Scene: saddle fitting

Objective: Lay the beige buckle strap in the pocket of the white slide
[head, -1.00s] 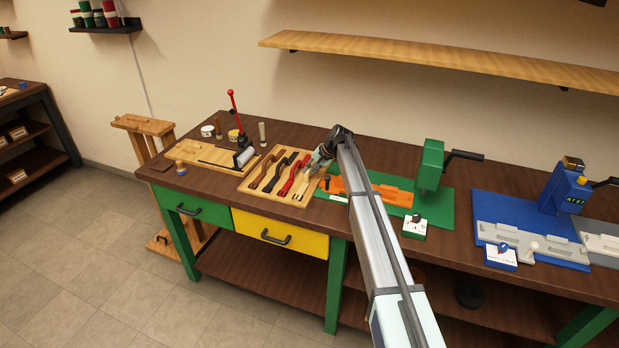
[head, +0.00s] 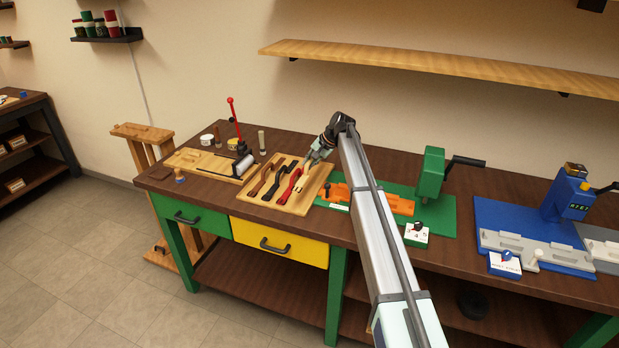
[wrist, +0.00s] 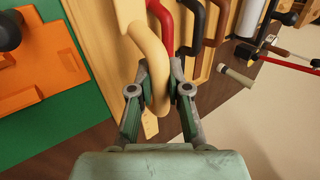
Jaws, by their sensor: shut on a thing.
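The beige buckle strap (wrist: 152,50) is between the fingers of my gripper (wrist: 158,72) in the wrist view, its curved end hanging towards the palm. My gripper is shut on it. In the head view my gripper (head: 318,160) is over the right part of the wooden strap tray (head: 312,197); the strap is too small there to make out clearly. A white slide (head: 608,247) shows at the right edge of the head view on a grey plate, partly cut off. Its pocket cannot be made out.
Red, black and brown straps (head: 290,187) lie in the tray. An orange slide (head: 385,203) sits on a green press base. A blue press (head: 566,195) with a light grey slide (head: 520,243) stands further right. A hand lever with a red knob (head: 231,102) rises left of the tray.

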